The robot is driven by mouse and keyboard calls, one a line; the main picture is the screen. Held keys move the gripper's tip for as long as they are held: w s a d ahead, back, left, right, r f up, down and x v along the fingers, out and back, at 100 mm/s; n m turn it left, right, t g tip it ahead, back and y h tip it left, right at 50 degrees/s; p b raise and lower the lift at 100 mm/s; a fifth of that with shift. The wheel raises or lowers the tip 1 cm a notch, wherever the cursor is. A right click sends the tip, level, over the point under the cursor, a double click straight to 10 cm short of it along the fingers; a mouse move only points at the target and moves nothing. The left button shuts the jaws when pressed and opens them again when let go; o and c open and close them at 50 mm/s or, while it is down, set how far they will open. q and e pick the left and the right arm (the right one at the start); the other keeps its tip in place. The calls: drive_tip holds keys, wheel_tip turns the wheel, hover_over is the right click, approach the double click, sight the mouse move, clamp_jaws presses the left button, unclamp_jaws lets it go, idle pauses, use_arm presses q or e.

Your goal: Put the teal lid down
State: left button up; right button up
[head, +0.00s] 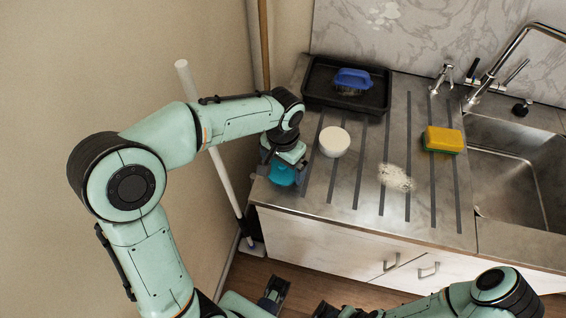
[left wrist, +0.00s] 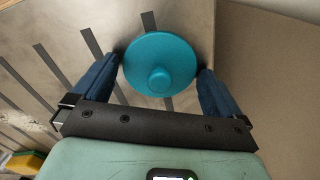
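The teal lid (head: 282,174) is a round disc with a small knob. In the head view it is under my left gripper (head: 284,160), at the left front corner of the steel counter, partly hidden by the gripper. In the left wrist view the lid (left wrist: 160,62) sits between the two blue fingers of my left gripper (left wrist: 160,72), with a finger against each side of its rim. I cannot tell whether its underside touches the counter.
A white round bowl (head: 334,141) stands just right of the lid. A yellow-green sponge (head: 443,139), white crumbs (head: 396,178) and the sink (head: 505,185) lie right. A white pole (head: 212,140) leans left of the counter.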

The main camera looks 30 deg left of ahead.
use_arm(q)
wheel_tip(320, 180, up, 12)
drive_tip(key=p, duration=0.2)
drive_tip(key=shift+r, duration=0.15)
idle(0.5)
